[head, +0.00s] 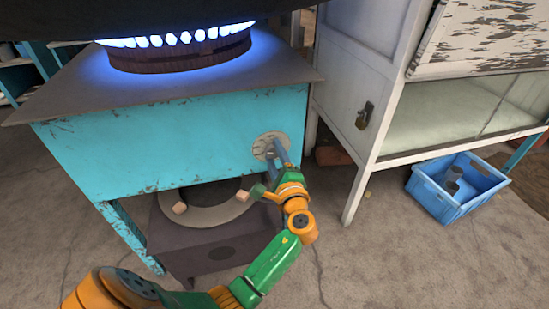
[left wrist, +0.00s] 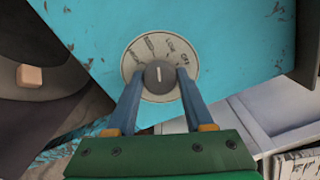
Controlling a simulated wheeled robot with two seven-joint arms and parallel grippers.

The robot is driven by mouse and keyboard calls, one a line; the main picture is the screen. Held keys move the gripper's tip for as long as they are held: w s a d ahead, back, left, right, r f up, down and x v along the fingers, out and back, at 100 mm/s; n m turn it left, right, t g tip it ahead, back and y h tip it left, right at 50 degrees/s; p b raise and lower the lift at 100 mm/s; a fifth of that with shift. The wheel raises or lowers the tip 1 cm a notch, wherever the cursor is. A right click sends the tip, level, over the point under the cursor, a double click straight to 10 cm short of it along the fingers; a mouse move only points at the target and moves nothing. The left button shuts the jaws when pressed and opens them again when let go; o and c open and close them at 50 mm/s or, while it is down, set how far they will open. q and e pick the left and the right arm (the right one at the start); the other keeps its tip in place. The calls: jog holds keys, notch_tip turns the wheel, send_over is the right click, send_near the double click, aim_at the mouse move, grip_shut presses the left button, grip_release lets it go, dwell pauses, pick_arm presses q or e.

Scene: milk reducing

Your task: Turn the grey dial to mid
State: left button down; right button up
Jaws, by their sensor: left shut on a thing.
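The grey dial (left wrist: 159,75) is a dark grey knob on a round, light plate (left wrist: 172,94) on the turquoise front of the stove. In the left wrist view, the plate's labels run from HIGH at left through MID and LOW to OFF at right. The knob's white mark points straight up in that view, between MID and LOW. My left gripper (left wrist: 160,78) is shut on the knob, with one blue-grey finger on each side. In the head view, my left gripper (head: 279,160) reaches the plate (head: 268,142) and hides the knob. My right gripper is not in view.
The burner (head: 180,50) burns with a blue flame under a large dark pan (head: 150,15). A white cabinet (head: 345,90) with a padlock stands close at right. A blue crate (head: 440,205) is on the floor. Small blocks lie below the stove's front.

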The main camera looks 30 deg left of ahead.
pick_arm(q)
jog(key=shift+f+n+b, duration=0.1)
jog(key=shift+n+b, duration=0.45)
jog(key=shift+n, duration=0.85)
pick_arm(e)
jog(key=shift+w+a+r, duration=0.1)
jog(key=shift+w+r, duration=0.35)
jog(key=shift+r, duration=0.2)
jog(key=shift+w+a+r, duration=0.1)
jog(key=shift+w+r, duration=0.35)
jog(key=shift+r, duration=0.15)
pick_arm(q)
jog(key=shift+c, duration=1.4)
grip_release()
jog(key=shift+d, duration=0.15)
jog(key=p+v, duration=0.1)
jog(key=v, duration=0.6)
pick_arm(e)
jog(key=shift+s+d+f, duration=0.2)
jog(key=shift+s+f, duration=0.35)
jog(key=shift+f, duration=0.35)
